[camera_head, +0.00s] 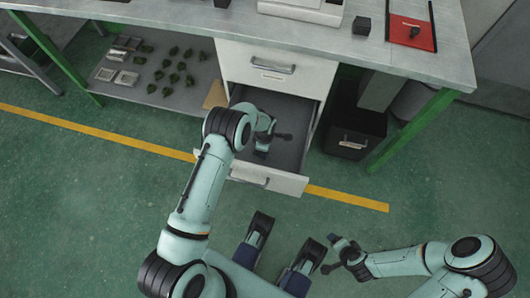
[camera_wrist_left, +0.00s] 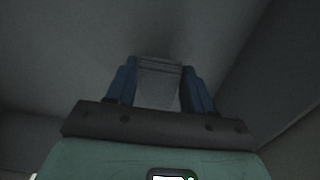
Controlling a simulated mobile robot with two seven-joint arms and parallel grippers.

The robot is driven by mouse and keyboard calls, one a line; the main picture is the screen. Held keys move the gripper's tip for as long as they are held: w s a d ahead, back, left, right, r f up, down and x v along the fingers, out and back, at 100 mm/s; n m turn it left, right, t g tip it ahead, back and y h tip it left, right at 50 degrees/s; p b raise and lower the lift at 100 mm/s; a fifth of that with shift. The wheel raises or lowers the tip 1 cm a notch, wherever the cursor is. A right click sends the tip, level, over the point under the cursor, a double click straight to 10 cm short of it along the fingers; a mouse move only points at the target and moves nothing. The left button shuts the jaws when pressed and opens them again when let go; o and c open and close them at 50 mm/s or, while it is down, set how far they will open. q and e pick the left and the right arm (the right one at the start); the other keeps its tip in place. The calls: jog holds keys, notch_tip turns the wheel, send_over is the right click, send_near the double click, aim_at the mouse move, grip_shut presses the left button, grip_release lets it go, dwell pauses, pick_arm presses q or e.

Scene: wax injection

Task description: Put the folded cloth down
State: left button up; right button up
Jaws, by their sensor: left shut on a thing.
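My left gripper (camera_wrist_left: 160,86) is shut on the folded cloth (camera_wrist_left: 159,82), a grey layered piece held between its two blue fingers in the left wrist view. In the head view, my left arm reaches into the open drawer (camera_head: 248,173) under the workbench. The left gripper (camera_head: 263,148) is dark and small there, over the drawer's interior, and the cloth cannot be made out. In the left wrist view, grey drawer surfaces surround the cloth; whether it touches the bottom is unclear. My right gripper (camera_head: 332,255) is off to the right above the floor, away from the drawer, its finger state unclear.
The workbench (camera_head: 450,55) carries a red tray (camera_head: 412,36) and a small black block (camera_head: 361,25). A closed upper drawer (camera_head: 275,68) is above the open one. A black bin (camera_head: 355,135) stands to the right. A low shelf (camera_head: 145,92) holds several dark green pieces.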

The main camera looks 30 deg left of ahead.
pick_arm(q)
notch_tip(320, 180, down, 3)
jog(key=shift+s+f+b, duration=0.1)
jog(key=shift+b, duration=0.25)
jog(key=shift+f, duration=0.3)
jog(key=shift+r, duration=0.1)
pick_arm(e)
jog(key=shift+s+d+f, duration=0.15)
jog(key=shift+f, duration=0.25)
jog(key=shift+s+d+f, duration=0.15)
jog(key=shift+f, duration=0.25)
jog(key=shift+s+f, duration=0.1)
pick_arm(q)
jog(key=o, duration=1)
pick_arm(e)
jog(key=shift+s+f, duration=0.15)
